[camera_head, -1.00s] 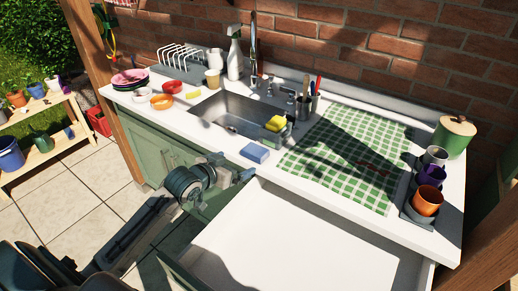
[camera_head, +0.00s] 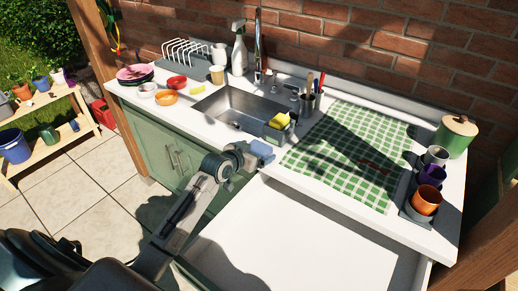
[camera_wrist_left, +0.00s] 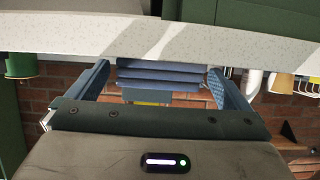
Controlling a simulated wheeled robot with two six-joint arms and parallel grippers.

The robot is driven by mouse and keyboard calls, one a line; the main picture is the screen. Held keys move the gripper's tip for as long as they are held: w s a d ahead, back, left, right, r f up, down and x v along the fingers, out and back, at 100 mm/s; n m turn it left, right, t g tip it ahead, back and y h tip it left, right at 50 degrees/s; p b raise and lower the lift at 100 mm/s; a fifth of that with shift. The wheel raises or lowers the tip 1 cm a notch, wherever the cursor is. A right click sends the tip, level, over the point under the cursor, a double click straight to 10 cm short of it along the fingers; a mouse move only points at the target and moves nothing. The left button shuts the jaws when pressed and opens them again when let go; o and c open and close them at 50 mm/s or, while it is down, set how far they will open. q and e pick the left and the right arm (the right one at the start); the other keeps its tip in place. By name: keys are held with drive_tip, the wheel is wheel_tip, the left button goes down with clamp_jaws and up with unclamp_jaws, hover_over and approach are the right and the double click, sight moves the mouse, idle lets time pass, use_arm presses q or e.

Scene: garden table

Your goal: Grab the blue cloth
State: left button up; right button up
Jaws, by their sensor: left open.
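The folded blue cloth (camera_head: 262,149) lies at the front edge of the white counter, just in front of the sink. In the left wrist view the layered cloth (camera_wrist_left: 160,74) shows between the two blue fingers. My left gripper (camera_head: 249,158) is right beside the cloth at the counter's edge, open, with its fingers on either side of the cloth in the wrist view (camera_wrist_left: 160,80). I cannot tell whether either finger touches it. My right gripper is not in view.
An open white drawer (camera_head: 300,240) juts out below the counter. The sink (camera_head: 235,108) holds a yellow sponge (camera_head: 279,121) at its right side. A green checked cloth (camera_head: 345,150) covers the counter to the right, beside several cups and a green canister (camera_head: 453,139).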

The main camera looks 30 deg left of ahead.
sight(255, 150)
use_arm(q)
drive_tip(key=c, duration=1)
drive_tip(key=shift+r, duration=0.1)
drive_tip(key=shift+r, duration=0.5)
wheel_tip(255, 150, up, 2)
drive_tip(key=shift+r+b, duration=0.1)
drive_tip(key=shift+b, duration=0.6)
drive_tip(key=shift+s+a+r+b, duration=0.3)
drive_tip(key=shift+s+a, duration=0.45)
drive_tip(key=shift+s, duration=1.8)
drive_tip(key=shift+s+a+r+b, duration=0.3)
drive_tip(key=shift+s+a, duration=0.5)
drive_tip(key=shift+s, duration=1.8)
drive_tip(key=shift+s+a+r+b, duration=0.3)
drive_tip(key=shift+s+a, duration=0.45)
drive_tip(key=shift+s, duration=1.8)
